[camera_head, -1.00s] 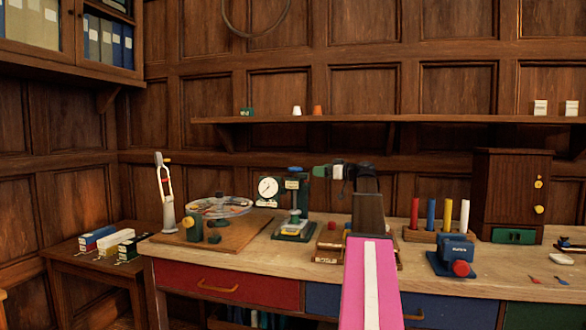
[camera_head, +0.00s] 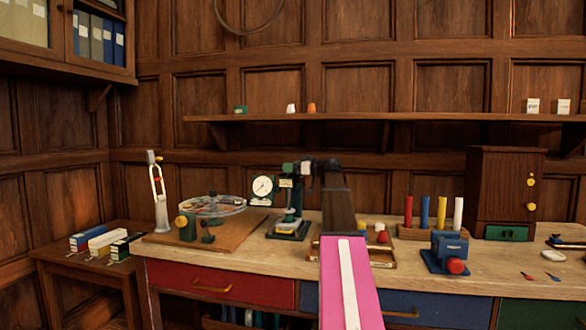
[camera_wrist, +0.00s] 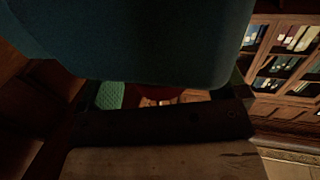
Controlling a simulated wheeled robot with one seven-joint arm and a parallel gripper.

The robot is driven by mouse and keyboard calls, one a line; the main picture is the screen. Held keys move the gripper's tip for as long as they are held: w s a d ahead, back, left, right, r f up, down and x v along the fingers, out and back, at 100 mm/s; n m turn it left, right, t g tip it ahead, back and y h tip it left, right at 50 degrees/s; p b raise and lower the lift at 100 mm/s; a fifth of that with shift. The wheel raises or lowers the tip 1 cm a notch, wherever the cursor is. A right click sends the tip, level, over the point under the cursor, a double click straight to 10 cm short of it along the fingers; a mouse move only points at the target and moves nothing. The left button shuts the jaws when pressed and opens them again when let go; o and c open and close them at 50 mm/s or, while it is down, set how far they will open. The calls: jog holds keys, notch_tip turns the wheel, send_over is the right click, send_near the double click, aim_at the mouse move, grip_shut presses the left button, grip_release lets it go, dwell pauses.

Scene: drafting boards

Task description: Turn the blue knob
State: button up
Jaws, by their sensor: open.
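I cannot make out a blue knob for certain in either view. The gauge stand (camera_head: 290,222) has a white dial (camera_head: 263,188) and a green column, and stands left of my arm. My gripper (camera_head: 304,170) is open, at the end of my pink and brown arm, beside the top of this stand. I cannot tell whether they touch. In the wrist view a large dark blue-teal rounded surface (camera_wrist: 140,40) fills the top; what it belongs to is unclear. A blue device (camera_head: 447,250) with a red knob (camera_head: 456,266) sits at the right.
Colored upright rods (camera_head: 441,212) and a brown cabinet (camera_head: 500,190) with yellow knobs stand at the back right. A round tray (camera_head: 212,206) and a green device with a yellow knob (camera_head: 181,221) are at the left. My arm hides part of the bench middle. A shelf (camera_head: 380,117) runs above.

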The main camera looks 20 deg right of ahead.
jog(key=c, duration=0.9)
jog(key=shift+c, duration=0.2)
jog(key=shift+s+a+m+t+h, duration=0.1)
jog(key=shift+a+m+t+h, duration=0.05)
jog(key=shift+m+t+h, duration=0.2)
